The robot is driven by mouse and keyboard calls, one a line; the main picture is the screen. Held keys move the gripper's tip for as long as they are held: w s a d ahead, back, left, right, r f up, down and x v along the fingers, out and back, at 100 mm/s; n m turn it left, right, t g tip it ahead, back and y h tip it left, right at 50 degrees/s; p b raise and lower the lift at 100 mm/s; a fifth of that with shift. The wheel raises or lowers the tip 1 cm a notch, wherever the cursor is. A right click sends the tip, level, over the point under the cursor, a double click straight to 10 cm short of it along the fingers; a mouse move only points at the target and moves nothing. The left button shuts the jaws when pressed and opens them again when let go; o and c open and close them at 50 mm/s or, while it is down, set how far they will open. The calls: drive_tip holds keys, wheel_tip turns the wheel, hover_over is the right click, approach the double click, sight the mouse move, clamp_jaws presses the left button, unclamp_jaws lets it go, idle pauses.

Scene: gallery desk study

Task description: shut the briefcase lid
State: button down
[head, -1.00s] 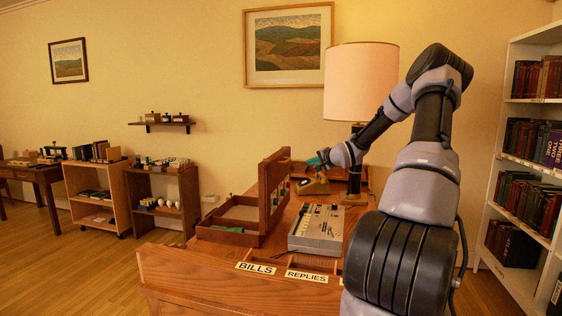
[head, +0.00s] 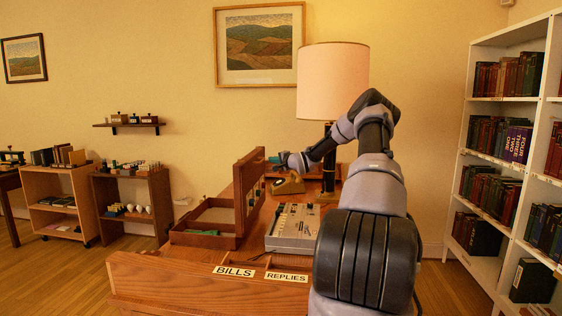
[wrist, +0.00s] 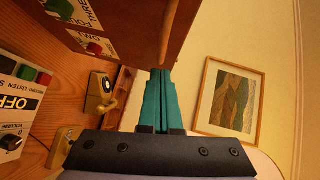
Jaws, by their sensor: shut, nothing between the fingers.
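The wooden briefcase stands open on the desk in the head view. Its lid (head: 249,195) is upright at the right side of its shallow base (head: 182,237), which holds something green. The lid also fills the top of the wrist view (wrist: 140,14), with red and green buttons and labels on its face. My gripper (head: 273,160) is just right of the lid's upper far corner. Its teal fingers are shut together and empty in the wrist view (wrist: 158,85). Their tips lie close to the lid's edge; I cannot tell if they touch.
A grey button console (head: 292,228) sits on the desk right of the lid. A yellowish telephone-like object (head: 288,186) and a lamp (head: 332,85) stand behind. The tray labelled BILLS and REPLIES (head: 160,290) is in front. A bookshelf (head: 463,120) stands at right.

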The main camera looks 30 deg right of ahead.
drive_tip(key=shift+w+a+f, duration=0.15)
drive_tip(key=shift+w+a, duration=0.4)
drive_tip(key=shift+a, duration=0.3)
drive_tip(key=shift+a, duration=0.1)
